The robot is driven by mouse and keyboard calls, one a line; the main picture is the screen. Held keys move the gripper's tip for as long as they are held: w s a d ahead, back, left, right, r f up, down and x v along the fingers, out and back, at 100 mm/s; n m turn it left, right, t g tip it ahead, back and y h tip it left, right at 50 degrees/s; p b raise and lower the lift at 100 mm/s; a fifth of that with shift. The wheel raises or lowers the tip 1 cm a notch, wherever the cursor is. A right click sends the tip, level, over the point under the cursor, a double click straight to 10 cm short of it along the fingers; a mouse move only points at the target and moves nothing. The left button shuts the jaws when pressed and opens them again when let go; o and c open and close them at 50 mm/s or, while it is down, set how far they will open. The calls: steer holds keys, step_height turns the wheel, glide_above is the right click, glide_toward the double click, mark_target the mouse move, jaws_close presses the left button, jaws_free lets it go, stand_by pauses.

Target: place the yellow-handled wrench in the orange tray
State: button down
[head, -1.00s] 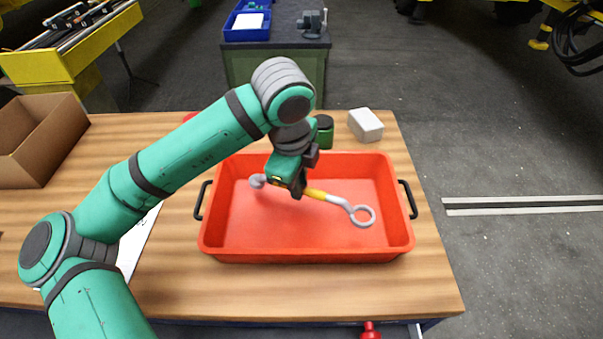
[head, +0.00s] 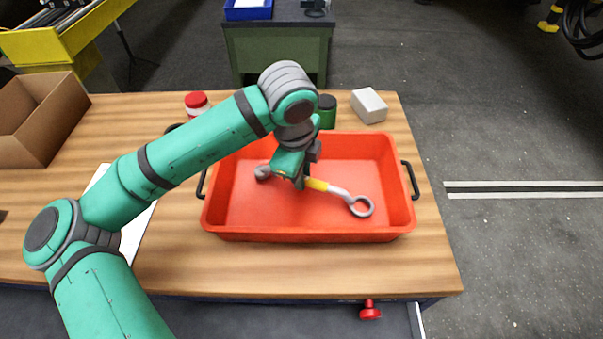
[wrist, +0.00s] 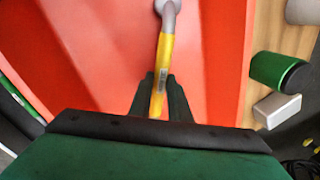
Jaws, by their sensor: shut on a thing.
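The orange tray (head: 225,225) sits on the wooden workbench, with a black handle at each end. My gripper (head: 302,184) is inside the tray's outline, shut on the yellow handle of the wrench (head: 337,191). The wrench's ring end lies toward the right of the tray and its other end shows left of my gripper. In the wrist view, the yellow handle (wrist: 161,75) runs between my two dark fingers (wrist: 160,92), over the red-orange tray floor (wrist: 105,50). I cannot tell whether the wrench touches the floor. My gripper hides part of the handle.
Behind the tray stand a green jar (head: 327,112), a white box (head: 369,106) and a red-lidded jar (head: 197,102). A cardboard box (head: 40,120) is at the left and a white sheet (head: 133,235) lies under my arm. The bench front right is clear.

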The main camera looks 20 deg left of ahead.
steer(key=shift+f, duration=0.5)
steer(key=c, duration=1.6)
jaws_free()
steer(key=r, duration=0.3)
steer(key=s+r, duration=0.1)
steer(key=r, duration=0.3)
steer(key=s+r, duration=0.1)
steer(key=r, duration=0.2)
steer(key=shift+s+r, duration=0.1)
steer(key=shift+r, duration=0.15)
